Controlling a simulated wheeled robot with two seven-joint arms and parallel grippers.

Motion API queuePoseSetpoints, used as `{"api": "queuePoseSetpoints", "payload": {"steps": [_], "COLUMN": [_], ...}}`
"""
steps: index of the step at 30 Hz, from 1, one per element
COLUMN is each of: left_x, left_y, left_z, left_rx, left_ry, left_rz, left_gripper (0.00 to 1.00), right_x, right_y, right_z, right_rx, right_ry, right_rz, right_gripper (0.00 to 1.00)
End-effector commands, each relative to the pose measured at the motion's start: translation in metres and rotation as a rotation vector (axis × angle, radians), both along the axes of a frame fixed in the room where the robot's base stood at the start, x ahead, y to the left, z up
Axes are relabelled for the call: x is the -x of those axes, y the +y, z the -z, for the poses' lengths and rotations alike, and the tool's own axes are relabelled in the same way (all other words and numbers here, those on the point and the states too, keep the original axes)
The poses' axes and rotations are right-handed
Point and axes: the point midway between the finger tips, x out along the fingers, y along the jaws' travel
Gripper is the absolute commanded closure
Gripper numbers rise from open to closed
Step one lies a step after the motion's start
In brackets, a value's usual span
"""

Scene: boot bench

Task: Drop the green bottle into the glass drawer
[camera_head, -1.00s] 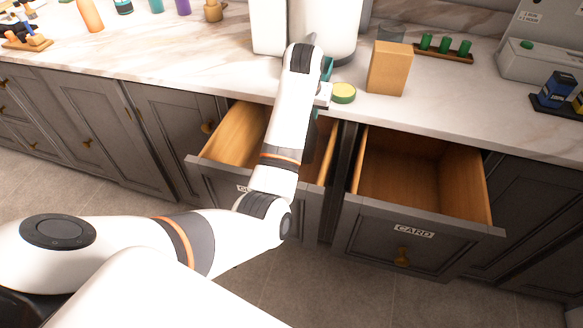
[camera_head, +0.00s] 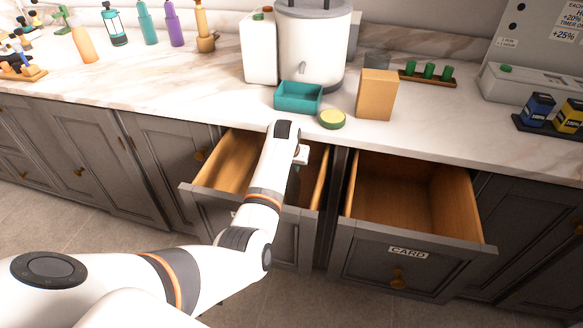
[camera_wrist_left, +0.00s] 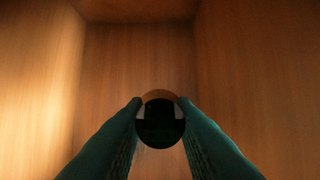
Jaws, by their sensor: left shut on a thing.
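The left open drawer (camera_head: 235,162), with a wooden inside, stands under my left arm; its label is mostly hidden by the arm. My left gripper (camera_wrist_left: 160,103) points down into this drawer, seen in the left wrist view. Its two teal fingers are shut on the bottle (camera_wrist_left: 160,128), which shows end-on as a dark round shape; its green is hard to make out. The wooden floor and walls (camera_wrist_left: 235,70) surround it in that view. In the head view the arm hides the fingers and the bottle. My right gripper is not in view.
A second open drawer (camera_head: 410,238), labelled CARD, is empty to the right. On the counter above are a teal tray (camera_head: 298,97), a round yellow-green tin (camera_head: 332,119), a cardboard-coloured box (camera_head: 377,95) and a white dispenser (camera_head: 312,45). Several bottles stand at the back left.

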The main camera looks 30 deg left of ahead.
Motion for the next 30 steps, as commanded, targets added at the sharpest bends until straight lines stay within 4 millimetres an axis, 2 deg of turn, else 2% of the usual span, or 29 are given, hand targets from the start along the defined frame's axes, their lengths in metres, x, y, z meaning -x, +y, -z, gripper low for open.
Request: {"api": "queuePoseSetpoints", "payload": {"steps": [3,26,27,30], "left_x": [0.000,0.000,0.001,0.001], "left_y": [-0.001,0.000,0.000,0.000], "left_z": [0.010,0.023,0.024,0.024], "left_rx": [0.002,-0.001,0.000,0.000], "left_ry": [0.001,-0.002,0.000,0.000], "left_rz": [0.001,0.001,0.001,0.001], "left_gripper": [1.00,1.00,0.73,0.57], "right_x": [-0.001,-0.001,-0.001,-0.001], "right_y": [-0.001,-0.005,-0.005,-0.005], "right_z": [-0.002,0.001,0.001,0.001], "right_rx": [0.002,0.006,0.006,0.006], "right_ry": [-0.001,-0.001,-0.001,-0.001], "right_rz": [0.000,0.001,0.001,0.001], "right_gripper": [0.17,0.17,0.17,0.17]}}
